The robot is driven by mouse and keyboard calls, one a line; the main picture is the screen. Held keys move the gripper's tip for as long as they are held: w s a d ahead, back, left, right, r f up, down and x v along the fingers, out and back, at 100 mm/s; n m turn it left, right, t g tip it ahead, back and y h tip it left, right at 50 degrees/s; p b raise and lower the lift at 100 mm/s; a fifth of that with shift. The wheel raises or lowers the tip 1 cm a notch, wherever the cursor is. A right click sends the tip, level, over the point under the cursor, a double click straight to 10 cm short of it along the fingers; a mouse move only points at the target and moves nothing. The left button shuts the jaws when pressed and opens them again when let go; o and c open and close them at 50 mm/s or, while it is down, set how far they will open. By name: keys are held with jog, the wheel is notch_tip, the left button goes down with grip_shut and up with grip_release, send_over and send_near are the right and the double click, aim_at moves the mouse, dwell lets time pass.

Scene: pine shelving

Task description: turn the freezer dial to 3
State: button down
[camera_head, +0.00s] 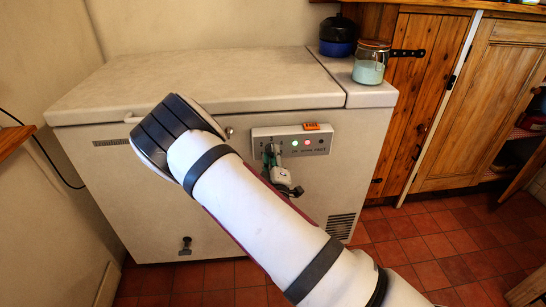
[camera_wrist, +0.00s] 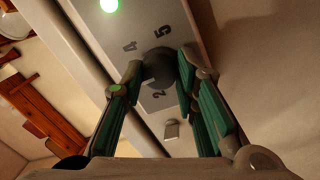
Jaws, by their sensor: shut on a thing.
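The freezer dial (camera_wrist: 160,68) is a dark round knob on the pale control panel (camera_wrist: 185,25), in the middle of the wrist view. The digits 4, 5 and 2 show around it; no 3 is readable there. My gripper (camera_wrist: 162,72) is shut on the dial, with one green-padded finger on each side. In the head view my gripper (camera_head: 278,170) is at the left part of the panel (camera_head: 300,153) and largely covers the dial. I cannot tell which number the dial points at.
The white chest freezer (camera_head: 225,85) has a green light (camera_head: 294,143) and a red light (camera_head: 307,142) on the panel, with an orange tag (camera_head: 311,126) above. A glass jar (camera_head: 370,65) and a dark blue container (camera_head: 338,35) stand on top. Wooden cabinets (camera_head: 440,95) are at right.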

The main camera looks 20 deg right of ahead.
jog(key=shift+f, duration=0.1)
jog(key=c, duration=1.2)
grip_release()
jog(key=shift+c, duration=0.2)
jog(key=r+v, duration=0.1)
jog(key=v, duration=1.1)
jog(key=shift+f, duration=0.4)
